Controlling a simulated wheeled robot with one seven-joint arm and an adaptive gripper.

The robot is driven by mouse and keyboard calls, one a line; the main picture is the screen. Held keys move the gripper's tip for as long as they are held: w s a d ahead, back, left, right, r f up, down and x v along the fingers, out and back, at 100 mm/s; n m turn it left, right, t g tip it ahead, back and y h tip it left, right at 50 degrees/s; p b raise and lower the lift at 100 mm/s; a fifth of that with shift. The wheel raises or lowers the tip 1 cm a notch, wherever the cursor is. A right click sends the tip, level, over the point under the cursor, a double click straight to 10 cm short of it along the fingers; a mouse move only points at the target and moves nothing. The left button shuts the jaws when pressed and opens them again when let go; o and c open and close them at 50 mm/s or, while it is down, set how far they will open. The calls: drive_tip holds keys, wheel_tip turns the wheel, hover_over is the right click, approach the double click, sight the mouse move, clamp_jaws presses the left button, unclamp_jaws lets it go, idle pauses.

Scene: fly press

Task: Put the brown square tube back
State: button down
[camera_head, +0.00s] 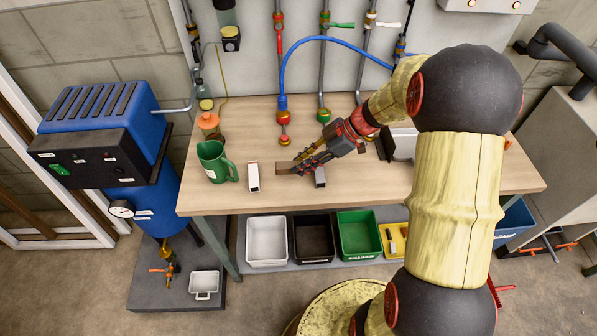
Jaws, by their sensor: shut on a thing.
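The brown square tube (287,168) is in the head view, low over the wooden table. My gripper (303,164) reaches in from the right and is shut on it. The tube sticks out to the left of the fingers. The fingers hide its right part, and I cannot tell whether it touches the table. A white square tube (253,178) lies on the table to the left, apart from it. A grey tube (320,178) lies just below my gripper, close to it.
The table (420,190) has a green jug (217,163) at left and a grey box (401,143) partly behind my arm. White (266,219), black (314,215), green (359,212) and yellow (388,227) bins stand below. A blue hose (284,75) hangs behind. The table's front is mostly clear.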

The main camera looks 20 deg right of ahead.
sight(299, 178)
drive_tip(key=shift+w+a+f, duration=0.2)
drive_tip(key=shift+a+f, duration=0.05)
drive_tip(key=shift+f, duration=0.15)
drive_tip(key=shift+w+a+f+b, duration=0.1)
drive_tip(key=shift+f+b, duration=0.2)
drive_tip(key=shift+f, duration=0.6)
drive_tip(key=shift+w+a+f+b, duration=0.1)
drive_tip(key=shift+f+b, duration=0.2)
drive_tip(key=shift+f, duration=0.6)
drive_tip(key=shift+f+b, duration=0.2)
drive_tip(key=shift+b, duration=0.1)
drive_tip(key=c, duration=1.7)
unclamp_jaws()
drive_tip(key=shift+o, duration=0.6)
drive_tip(key=shift+r, duration=0.15)
